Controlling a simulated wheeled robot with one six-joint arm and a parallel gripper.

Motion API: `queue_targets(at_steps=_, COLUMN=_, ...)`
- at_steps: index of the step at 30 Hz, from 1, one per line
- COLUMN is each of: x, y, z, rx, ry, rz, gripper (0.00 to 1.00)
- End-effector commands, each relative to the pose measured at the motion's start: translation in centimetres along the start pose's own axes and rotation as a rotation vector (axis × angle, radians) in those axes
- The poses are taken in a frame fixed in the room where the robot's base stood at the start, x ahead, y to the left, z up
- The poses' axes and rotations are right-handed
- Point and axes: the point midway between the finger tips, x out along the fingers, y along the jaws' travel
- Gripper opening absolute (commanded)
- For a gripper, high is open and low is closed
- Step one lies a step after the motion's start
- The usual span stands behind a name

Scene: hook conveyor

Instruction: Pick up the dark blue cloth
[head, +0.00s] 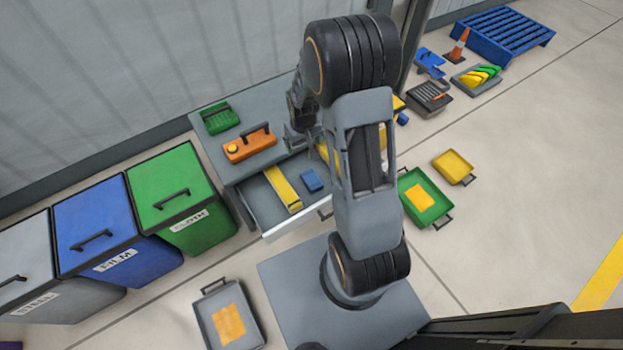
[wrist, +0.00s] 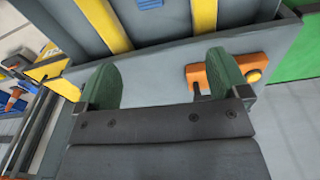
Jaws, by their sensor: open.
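The dark blue cloth (head: 312,181) looks like a small folded blue piece lying on the floor of the open grey drawer (head: 257,196), right of a yellow bar (head: 283,188). In the wrist view the cloth (wrist: 149,4) shows only partly at the top edge, between two yellow strips. My gripper (wrist: 166,68) is open and empty, its two green fingers wide apart. It is over the workbench beside the drawer, apart from the cloth. In the head view my arm hides most of it.
An orange toolbox (head: 249,145) and a green box (head: 220,118) stand on the grey workbench (head: 262,106). Green, blue and grey bins (head: 172,195) stand left. A grey tray (head: 208,307) and a green tray (head: 440,203) lie on the floor.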

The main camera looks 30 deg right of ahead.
Motion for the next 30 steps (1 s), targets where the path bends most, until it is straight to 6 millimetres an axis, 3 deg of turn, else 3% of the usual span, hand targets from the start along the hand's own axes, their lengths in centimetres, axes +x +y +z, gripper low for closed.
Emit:
queue_targets(at_steps=1, x=2.1, y=0.5, z=-0.1, rx=0.002, ry=-0.022, rz=-0.003, gripper=0.94)
queue_targets(at_steps=3, x=4.5, y=1.1, z=-0.3, rx=-0.001, ry=-0.035, rz=-0.006, gripper=0.94)
queue_targets(at_steps=7, x=7.8, y=1.9, z=-0.3, rx=-0.001, ry=-0.054, rz=-0.010, gripper=0.94)
queue_targets(at_steps=21, x=16.3, y=2.4, z=0.4, rx=-0.002, ry=-0.068, rz=-0.013, gripper=0.94)
queue_targets(at_steps=30, x=18.9, y=2.4, z=0.5, rx=-0.002, ry=-0.066, rz=-0.013, gripper=0.94)
